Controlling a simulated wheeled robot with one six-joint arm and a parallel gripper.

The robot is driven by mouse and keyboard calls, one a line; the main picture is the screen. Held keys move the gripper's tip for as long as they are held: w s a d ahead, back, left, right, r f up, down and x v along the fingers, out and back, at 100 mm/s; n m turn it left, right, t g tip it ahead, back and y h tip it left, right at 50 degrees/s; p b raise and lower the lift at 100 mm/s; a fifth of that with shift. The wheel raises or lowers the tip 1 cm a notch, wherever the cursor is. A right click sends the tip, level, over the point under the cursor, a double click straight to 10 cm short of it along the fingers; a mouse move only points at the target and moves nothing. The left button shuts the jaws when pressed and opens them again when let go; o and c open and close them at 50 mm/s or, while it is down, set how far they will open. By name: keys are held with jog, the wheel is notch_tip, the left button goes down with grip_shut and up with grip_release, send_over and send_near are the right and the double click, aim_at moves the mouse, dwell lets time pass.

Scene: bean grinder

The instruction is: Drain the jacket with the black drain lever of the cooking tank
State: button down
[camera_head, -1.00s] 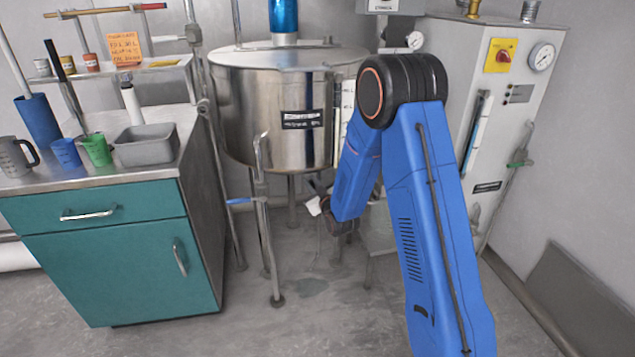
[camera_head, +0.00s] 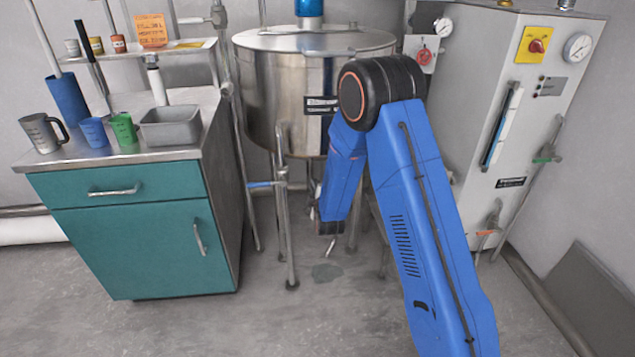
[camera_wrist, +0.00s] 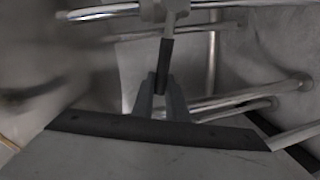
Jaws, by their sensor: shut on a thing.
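The steel cooking tank (camera_head: 275,95) stands at the back centre on legs, partly hidden behind my blue arm. In the wrist view the black-gripped drain lever (camera_wrist: 165,65) hangs from a metal valve (camera_wrist: 165,10) on a pipe. My gripper (camera_wrist: 160,98) is shut on the lower end of the black lever, with one finger on each side. In the head view the gripper and lever are hidden behind my arm, below the tank.
A blue-handled valve (camera_head: 265,184) sits on the pipework left of my arm. A teal cabinet (camera_head: 140,240) stands at the left. A grey control cabinet (camera_head: 510,130) with an orange-handled valve (camera_head: 487,232) stands at the right. The floor in front of the tank is clear.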

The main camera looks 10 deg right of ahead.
jog(key=shift+a+f+n+h, duration=0.2)
jog(key=shift+f+n+h, duration=0.2)
jog(key=shift+f+n, duration=0.95)
jog(key=shift+f, duration=0.1)
jog(key=c, duration=1.7)
grip_release()
jog(key=shift+c, duration=0.2)
jog(key=s+r, duration=0.3)
jog(key=s, duration=1.4)
jog(key=shift+r, duration=0.2)
jog(key=shift+r, duration=0.1)
